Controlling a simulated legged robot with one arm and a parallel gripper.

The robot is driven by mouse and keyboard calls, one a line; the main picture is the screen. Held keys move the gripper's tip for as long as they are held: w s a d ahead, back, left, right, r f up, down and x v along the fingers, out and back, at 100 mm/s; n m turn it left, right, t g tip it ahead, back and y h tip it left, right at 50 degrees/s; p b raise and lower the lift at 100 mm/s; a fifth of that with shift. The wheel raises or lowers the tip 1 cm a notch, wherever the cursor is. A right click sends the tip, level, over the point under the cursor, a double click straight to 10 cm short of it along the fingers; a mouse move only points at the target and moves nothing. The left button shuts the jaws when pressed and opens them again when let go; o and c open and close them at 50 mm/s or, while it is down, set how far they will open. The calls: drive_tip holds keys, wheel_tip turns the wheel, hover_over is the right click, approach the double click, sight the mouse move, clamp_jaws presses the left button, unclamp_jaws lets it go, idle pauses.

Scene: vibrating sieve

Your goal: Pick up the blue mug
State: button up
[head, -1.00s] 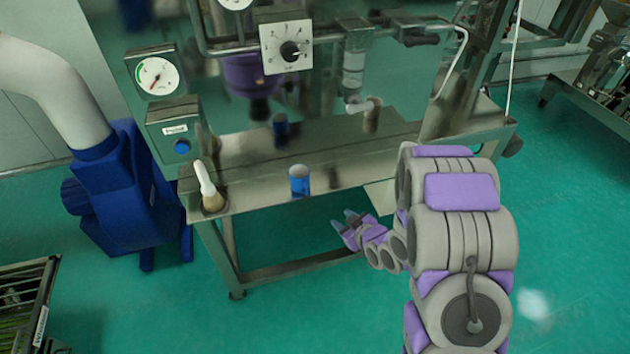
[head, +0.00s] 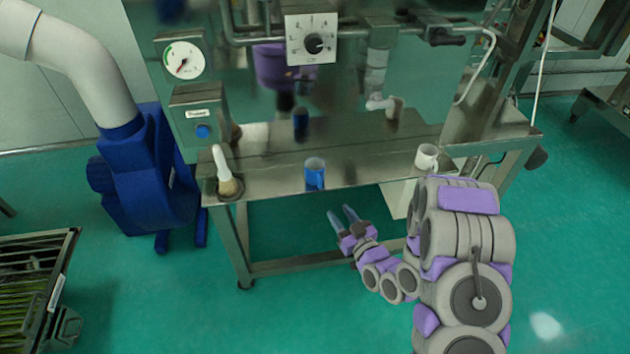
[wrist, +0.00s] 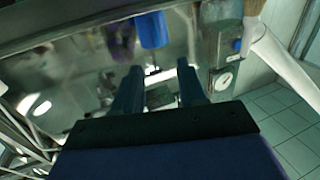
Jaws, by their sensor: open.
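The blue mug (head: 314,176) stands upright near the front edge of the steel bench, with its handle on the right. It also shows in the wrist view as a blue cylinder (wrist: 153,30) at the top, beyond the fingertips. My gripper (head: 343,217) is open and empty. In the head view it is in front of the bench, lower than the mug and a little to its right, apart from it. In the wrist view its two fingers (wrist: 160,75) point toward the mug with a gap between them.
A white mug (head: 427,158) stands on the bench's right side. A white-handled brush (head: 222,172) stands at the left end. The steel bench (head: 270,188) has bare room beside the blue mug. A gauge (head: 184,61) and dial box (head: 311,40) are above. Blue machinery (head: 140,180) is left.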

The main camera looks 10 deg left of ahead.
sight(321, 186)
drive_tip(key=b+x, duration=0.8)
drive_tip(key=shift+w+a, duration=0.1)
drive_tip(key=b+x, duration=0.1)
drive_tip(key=x, duration=0.4)
drive_tip(key=shift+w+f+b, duration=0.15)
drive_tip(key=shift+w+b, duration=0.15)
drive_tip(key=shift+w, duration=0.05)
drive_tip(key=shift+d, duration=0.5)
drive_tip(key=c, duration=0.5)
drive_tip(key=shift+a, duration=0.1)
clamp_jaws()
drive_tip(key=shift+a, duration=0.2)
